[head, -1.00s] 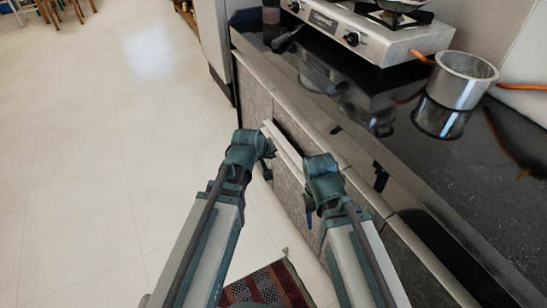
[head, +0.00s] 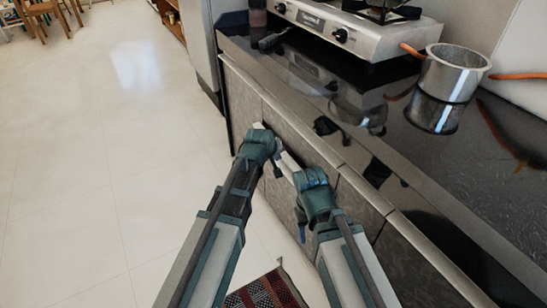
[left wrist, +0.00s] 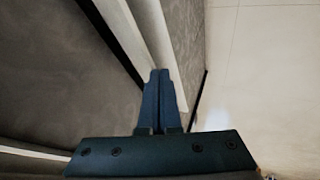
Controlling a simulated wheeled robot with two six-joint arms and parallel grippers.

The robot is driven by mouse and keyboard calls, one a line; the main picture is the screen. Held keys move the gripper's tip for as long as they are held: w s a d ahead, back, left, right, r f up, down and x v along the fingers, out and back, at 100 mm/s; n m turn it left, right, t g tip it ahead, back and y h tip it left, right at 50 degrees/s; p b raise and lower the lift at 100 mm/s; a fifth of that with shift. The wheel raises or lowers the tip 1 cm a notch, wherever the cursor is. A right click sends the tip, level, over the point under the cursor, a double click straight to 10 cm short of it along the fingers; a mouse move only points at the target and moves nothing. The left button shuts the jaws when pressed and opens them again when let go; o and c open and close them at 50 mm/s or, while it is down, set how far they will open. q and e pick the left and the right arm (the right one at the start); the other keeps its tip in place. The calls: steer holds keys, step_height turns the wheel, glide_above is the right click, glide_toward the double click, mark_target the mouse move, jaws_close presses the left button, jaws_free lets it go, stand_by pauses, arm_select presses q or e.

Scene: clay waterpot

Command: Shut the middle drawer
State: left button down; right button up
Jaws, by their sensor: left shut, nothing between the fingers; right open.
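The middle drawer shows as a pale edge (head: 288,163) at the cabinet front, between my two grippers in the head view. It stands out slightly from the front; exactly how far is hard to tell because my arms cover much of it. My left gripper (head: 275,168) is at the drawer's far end, shut and empty. In the left wrist view its closed fingers (left wrist: 158,76) lie over or against a long pale edge (left wrist: 153,35); contact is not clear. My right gripper (head: 301,232) is open at the drawer's near end, its fingers pointing down and partly hidden.
The dark countertop (head: 400,180) runs along the right above the cabinet. A stove (head: 350,25) and a metal pot (head: 452,72) stand on it. A patterned rug (head: 268,290) lies on the floor below.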

arm_select(q)
steer(key=shift+w+d, duration=0.8)
steer(key=shift+d, duration=0.3)
steer(key=shift+s, duration=0.1)
steer(key=shift+s+a+r, duration=0.1)
steer(key=shift+s+a, duration=0.2)
steer(key=shift+a, duration=0.1)
steer(key=a+f+p+v, duration=0.1)
steer(key=a+p+v, duration=0.1)
steer(key=p+v, duration=0.6)
steer(key=v, duration=0.4)
steer(key=shift+s+p, duration=0.25)
steer(key=shift+p, duration=0.05)
arm_select(e)
step_height(320, 180, up, 9)
steer(key=a, duration=0.1)
steer(key=shift+s+a+f, duration=0.15)
steer(key=shift+f, duration=0.05)
arm_select(q)
steer(key=shift+a+f, duration=0.1)
